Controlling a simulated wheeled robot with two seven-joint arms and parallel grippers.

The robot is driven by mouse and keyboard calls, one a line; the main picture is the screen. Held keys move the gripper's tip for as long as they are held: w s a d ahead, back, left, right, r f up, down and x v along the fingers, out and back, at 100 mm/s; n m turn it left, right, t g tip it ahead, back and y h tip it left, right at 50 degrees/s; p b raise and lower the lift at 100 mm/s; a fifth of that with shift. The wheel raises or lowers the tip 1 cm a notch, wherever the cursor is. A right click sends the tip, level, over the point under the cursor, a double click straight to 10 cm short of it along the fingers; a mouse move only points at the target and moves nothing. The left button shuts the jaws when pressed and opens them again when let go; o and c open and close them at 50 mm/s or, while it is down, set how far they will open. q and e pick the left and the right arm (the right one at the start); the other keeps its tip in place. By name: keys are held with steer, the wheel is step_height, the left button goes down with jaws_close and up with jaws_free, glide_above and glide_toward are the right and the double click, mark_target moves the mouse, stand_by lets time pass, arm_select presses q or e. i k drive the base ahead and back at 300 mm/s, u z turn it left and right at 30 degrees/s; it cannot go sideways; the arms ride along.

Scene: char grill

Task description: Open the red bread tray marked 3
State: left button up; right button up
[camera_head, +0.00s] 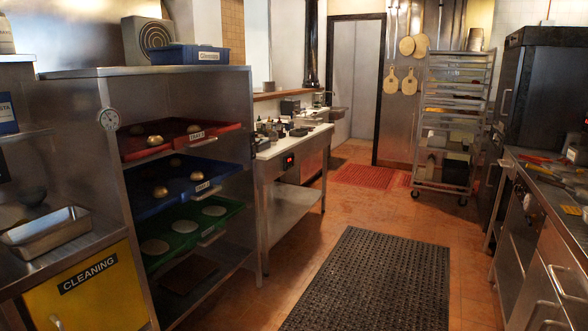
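A red tray (224,129) sits on the top level of a metal shelf unit (190,87) at the left. It carries a small white label (196,135) on its front side; the marking is too small to read surely. A few round golden pieces (155,140) lie in it. A blue tray (215,184) with similar pieces is on the level below. A green tray (228,207) with several pale flat discs is lower still. Neither of my grippers shows in this view.
A dark rubber mat (370,285) lies on the open tiled floor in front. A yellow cleaning cabinet (90,290) stands at the near left. A metal counter (297,150) is beyond the shelf unit. A tray rack (450,130) stands farther back, and ovens line the right.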

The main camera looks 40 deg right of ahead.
mark_target(174, 130)
steer(key=z, duration=0.6)
steer(key=i, duration=0.45)
steer(key=z, duration=0.1)
